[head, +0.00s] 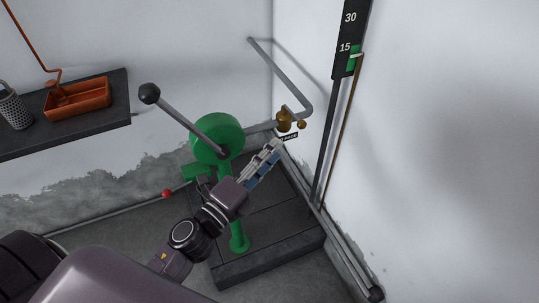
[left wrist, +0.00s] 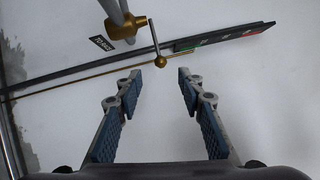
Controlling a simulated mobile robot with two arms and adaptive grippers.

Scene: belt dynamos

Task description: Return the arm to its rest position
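My left arm reaches in from the lower left in the head view, with its left gripper (head: 275,147) in front of the green crank machine and just below the brass valve (head: 284,121). In the left wrist view the left gripper (left wrist: 156,77) is open, with blue pads apart and nothing between them. The brass valve (left wrist: 128,27) with its small lever and ball end shows beyond the fingertips, apart from them. My right gripper is in neither view.
The green machine (head: 218,138) with a black-knobbed crank (head: 150,93) stands on a dark plinth (head: 270,262). A shelf (head: 120,110) with an orange tray (head: 78,100) is at left. A gauge board (head: 350,40) and thin rod run down the right wall.

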